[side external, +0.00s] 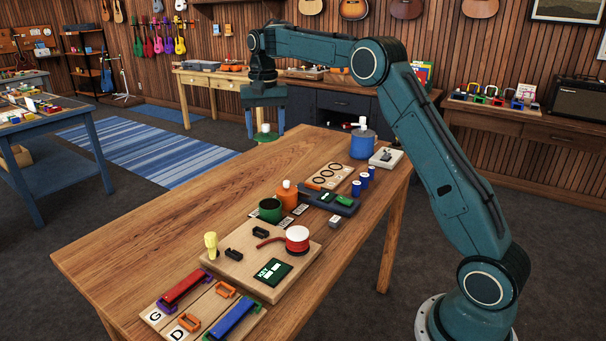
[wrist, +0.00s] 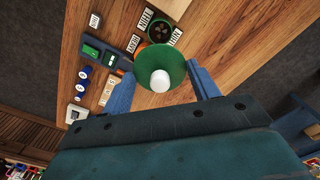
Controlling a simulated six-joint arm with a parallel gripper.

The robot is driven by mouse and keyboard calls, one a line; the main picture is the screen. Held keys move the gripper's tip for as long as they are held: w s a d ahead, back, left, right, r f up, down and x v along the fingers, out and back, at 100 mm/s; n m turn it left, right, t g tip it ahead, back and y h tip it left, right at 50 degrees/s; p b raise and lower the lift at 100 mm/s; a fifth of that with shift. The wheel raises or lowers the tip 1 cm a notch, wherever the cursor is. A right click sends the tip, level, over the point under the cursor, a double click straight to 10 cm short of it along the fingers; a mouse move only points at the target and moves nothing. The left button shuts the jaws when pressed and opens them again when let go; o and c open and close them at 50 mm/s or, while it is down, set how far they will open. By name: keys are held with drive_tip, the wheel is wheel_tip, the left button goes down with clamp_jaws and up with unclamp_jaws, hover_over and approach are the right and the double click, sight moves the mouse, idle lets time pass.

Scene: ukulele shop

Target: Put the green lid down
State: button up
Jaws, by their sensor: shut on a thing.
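The green lid (side external: 265,137) has a white knob and hangs between the two blue fingers of my gripper (side external: 265,128), near the far left edge of the wooden table. In the wrist view the lid (wrist: 145,71) shows from above, with its knob in the middle. An open dark green pot (side external: 270,212) stands on the table, apart from the lid.
The table's left part is bare.

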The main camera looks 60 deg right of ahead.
drive_tip(key=shift+s, duration=0.1)
drive_tip(key=shift+s+d+f+m, duration=0.15)
drive_tip(key=shift+s+m, duration=0.15)
drive_tip(key=shift+s, duration=0.3)
drive_tip(key=s+f+m, duration=0.4)
drive_tip(key=s, duration=0.8)
drive_tip(key=shift+s+a, duration=0.35)
drive_tip(key=shift+a, duration=0.1)
drive_tip(key=shift+f, duration=0.1)
hover_over(311, 236)
wheel_tip(311, 236, down, 16)
drive_tip(key=shift+r, duration=0.2)
drive_tip(key=shift+f, duration=0.1)
drive_tip(key=shift+f, duration=2.05)
drive_tip(key=shift+f, duration=0.1)
